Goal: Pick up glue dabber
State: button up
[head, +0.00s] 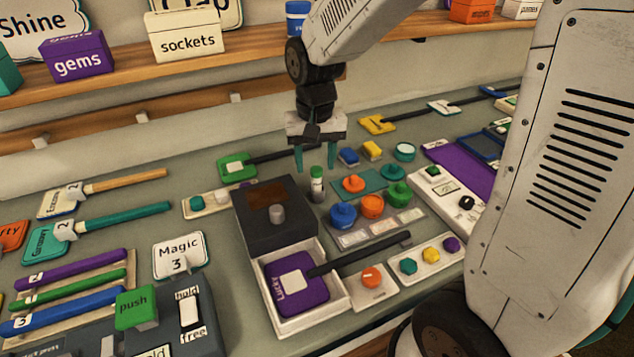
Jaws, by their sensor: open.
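A small upright bottle with a green cap and a pale label (317,188) stands on the counter, just right of a dark box; it looks like the glue dabber. My gripper (316,163) points down at the bottle with its two teal fingers apart. The fingertips are at about the height of the green cap, one to each side of it in the picture. Nothing is held between them. Whether the fingers truly straddle the cap in depth, I cannot tell.
A dark box (267,228) with an open white drawer (340,298) stands close left of the bottle. A green paddle (236,167) with a black handle lies behind. Several coloured knobs, including a blue one (343,215) and an orange one (354,184), crowd the right side.

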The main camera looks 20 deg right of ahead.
aim_at(317, 169)
jog(key=f, duration=0.4)
jog(key=shift+s+f, duration=0.2)
jog(key=shift+f, duration=0.2)
grip_shut()
